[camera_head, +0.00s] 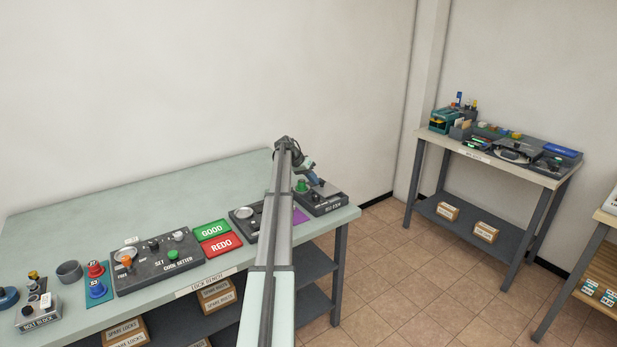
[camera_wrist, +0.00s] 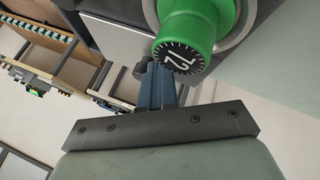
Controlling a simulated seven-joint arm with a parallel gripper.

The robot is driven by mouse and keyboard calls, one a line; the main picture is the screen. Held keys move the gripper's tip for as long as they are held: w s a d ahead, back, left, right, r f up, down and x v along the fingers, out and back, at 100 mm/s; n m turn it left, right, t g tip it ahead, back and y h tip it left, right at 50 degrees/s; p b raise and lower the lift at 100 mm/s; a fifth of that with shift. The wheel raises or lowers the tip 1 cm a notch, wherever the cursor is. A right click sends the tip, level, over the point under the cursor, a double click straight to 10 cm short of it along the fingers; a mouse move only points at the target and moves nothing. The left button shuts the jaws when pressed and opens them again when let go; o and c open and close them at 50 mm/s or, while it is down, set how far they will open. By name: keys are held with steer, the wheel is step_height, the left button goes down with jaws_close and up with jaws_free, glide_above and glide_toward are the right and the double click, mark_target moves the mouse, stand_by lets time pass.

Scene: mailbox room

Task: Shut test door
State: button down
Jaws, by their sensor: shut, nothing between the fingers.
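My gripper (camera_head: 311,175) is at the right end of the lock bench, just above a dark grey unit (camera_head: 324,200) with a black knob on top. In the wrist view the blue fingers of my gripper (camera_wrist: 158,72) are shut and empty. They are beside a green round dial (camera_wrist: 187,48) marked 72, set in a light ring; whether they touch it I cannot tell. The green piece also shows in the head view (camera_head: 301,186). A pale flat panel (camera_wrist: 118,42) shows left of the fingers; I cannot tell whether it is the test door. My arm hides part of this area.
Green GOOD (camera_head: 211,229) and red REDO (camera_head: 221,245) pads lie left of my arm. A dark set panel (camera_head: 158,262) with knobs is further left. The back of the bench (camera_head: 130,205) is clear. Another table (camera_head: 482,155) stands at the right.

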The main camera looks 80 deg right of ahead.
mark_target(326, 190)
steer(key=s+a, duration=0.3)
steer(key=shift+s+a, duration=0.15)
steer(key=v, duration=1.4)
